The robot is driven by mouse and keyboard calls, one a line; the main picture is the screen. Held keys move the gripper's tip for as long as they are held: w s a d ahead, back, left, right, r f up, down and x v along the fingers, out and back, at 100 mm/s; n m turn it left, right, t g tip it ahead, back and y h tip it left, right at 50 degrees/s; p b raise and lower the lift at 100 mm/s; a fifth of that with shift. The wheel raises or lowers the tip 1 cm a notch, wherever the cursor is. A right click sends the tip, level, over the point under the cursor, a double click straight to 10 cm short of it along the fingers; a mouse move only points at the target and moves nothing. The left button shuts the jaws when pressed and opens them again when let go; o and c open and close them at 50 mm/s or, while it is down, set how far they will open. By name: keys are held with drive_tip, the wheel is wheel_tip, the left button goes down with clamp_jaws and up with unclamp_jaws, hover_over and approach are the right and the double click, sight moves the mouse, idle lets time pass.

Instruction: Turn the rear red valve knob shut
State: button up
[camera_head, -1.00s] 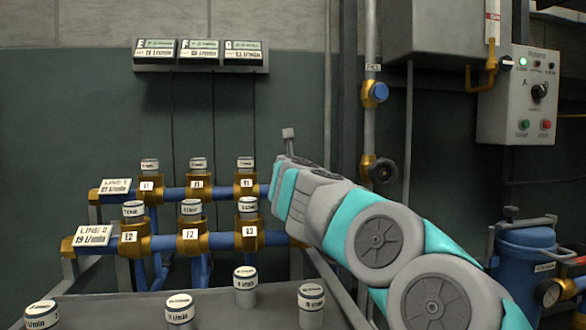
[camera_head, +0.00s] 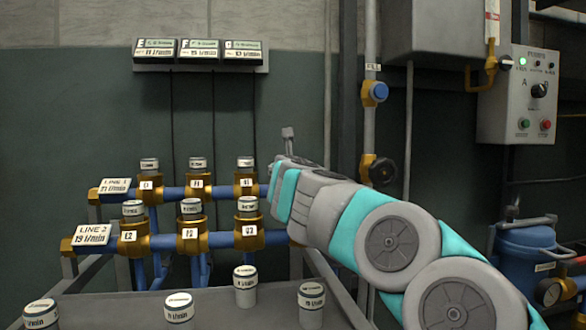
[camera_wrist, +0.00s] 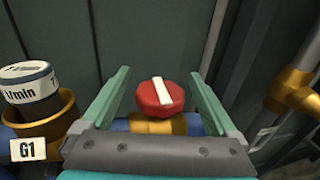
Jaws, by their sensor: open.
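The rear red valve knob (camera_wrist: 150,103) shows in the wrist view, with a white bar on top that runs nearly up and down the picture, slightly tilted. It sits on a brass body (camera_wrist: 158,126) on the blue pipe. My gripper (camera_wrist: 160,74) is open, with one teal finger on each side of the knob and a visible gap on both sides. Nothing is held. In the head view my arm hides the knob, and my gripper's end (camera_head: 281,185) is at the right end of the rear blue pipe (camera_head: 173,193).
A canister in the brass fitting G1 (camera_wrist: 40,112) stands close to the left of my gripper. A brass valve on a wall pipe (camera_wrist: 290,90) is at the right. Canisters fill both lines in the head view, and several stand on the front table (camera_head: 215,313). A control box (camera_head: 518,95) hangs at right.

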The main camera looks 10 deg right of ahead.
drive_tip(key=v, duration=0.6)
drive_tip(key=shift+b, duration=0.45)
drive_tip(key=shift+s, duration=0.1)
